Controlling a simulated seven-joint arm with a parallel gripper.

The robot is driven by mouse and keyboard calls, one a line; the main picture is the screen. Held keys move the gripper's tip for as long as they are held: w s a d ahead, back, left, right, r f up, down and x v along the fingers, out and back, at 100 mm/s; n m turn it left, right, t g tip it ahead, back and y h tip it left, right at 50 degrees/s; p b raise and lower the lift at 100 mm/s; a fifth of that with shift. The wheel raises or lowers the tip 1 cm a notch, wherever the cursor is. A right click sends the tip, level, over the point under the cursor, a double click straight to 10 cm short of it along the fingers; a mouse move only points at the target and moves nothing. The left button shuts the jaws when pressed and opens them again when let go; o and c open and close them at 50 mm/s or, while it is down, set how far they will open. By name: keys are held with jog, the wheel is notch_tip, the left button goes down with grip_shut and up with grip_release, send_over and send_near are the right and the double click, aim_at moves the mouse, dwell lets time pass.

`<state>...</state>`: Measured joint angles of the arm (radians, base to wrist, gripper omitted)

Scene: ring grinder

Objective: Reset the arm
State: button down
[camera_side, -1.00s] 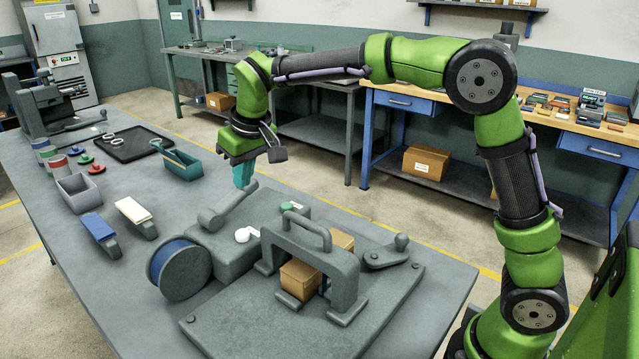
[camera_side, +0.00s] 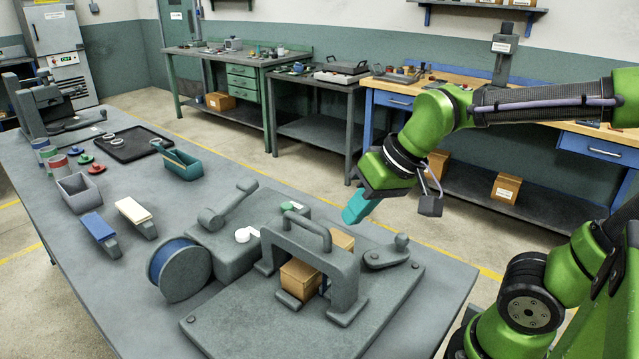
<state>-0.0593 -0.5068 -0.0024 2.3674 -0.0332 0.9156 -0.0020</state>
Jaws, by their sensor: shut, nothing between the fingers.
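My gripper (camera_side: 352,212) has teal fingers that are shut and empty. It hangs in the air, tilted down and to the left, to the upper right of the grey arch-shaped fixture (camera_side: 345,272) in the picture. It touches nothing that I can see. My green and black arm reaches in from the right edge, where part of it is cut off by the frame.
A box-shaped grey machine (camera_side: 228,238) with a lever and a blue-faced wheel (camera_side: 172,268) stands beside the arch fixture. Brown blocks (camera_side: 299,280) sit under the arch. A teal bin (camera_side: 186,166) and a grey bin (camera_side: 76,194) stand farther left on the table.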

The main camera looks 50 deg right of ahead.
jog(key=shift+m+t, duration=0.3)
jog(key=shift+t, duration=0.5)
jog(key=shift+s+d+r, duration=0.15)
jog(key=shift+s+d, duration=0.05)
jog(key=shift+s, duration=0.45)
jog(key=shift+s+d+r, duration=0.15)
jog(key=shift+s+d, duration=0.05)
jog(key=shift+s, duration=0.4)
jog(key=shift+s+d+r, duration=0.15)
jog(key=shift+s+d, duration=0.05)
jog(key=shift+s, duration=0.45)
